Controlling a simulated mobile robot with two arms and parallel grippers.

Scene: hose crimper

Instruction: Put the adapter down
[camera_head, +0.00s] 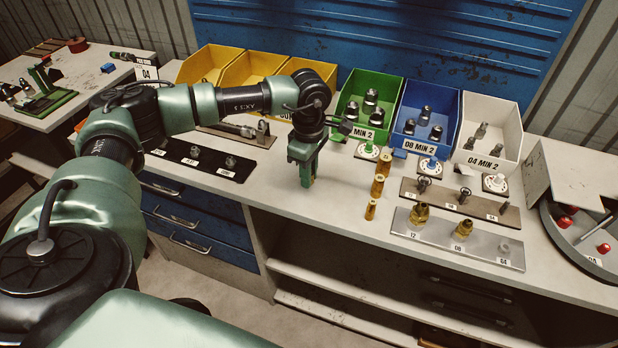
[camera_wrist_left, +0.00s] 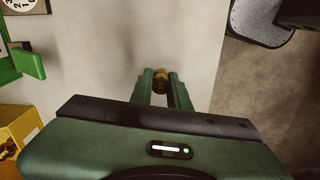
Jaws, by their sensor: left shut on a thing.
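My left gripper (camera_head: 307,182) points down over the bare bench top (camera_head: 290,160), in front of the green bin. In the left wrist view my left gripper (camera_wrist_left: 163,82) is shut on a small brass adapter (camera_wrist_left: 161,79), which shows between the fingertips. In the head view the fingers hide this adapter. I cannot tell whether it touches the bench. Three brass pieces (camera_head: 378,186) stand in a row to the right of the gripper. A grey tray (camera_head: 482,251) labelled 12, 08 and 04 holds brass fittings. My right gripper is not in view.
Green (camera_head: 386,87), blue (camera_head: 447,100) and white (camera_head: 508,120) bins stand at the back, with yellow bins (camera_head: 246,68) to their left. A dark strip (camera_head: 215,160) with small parts lies left of the gripper.

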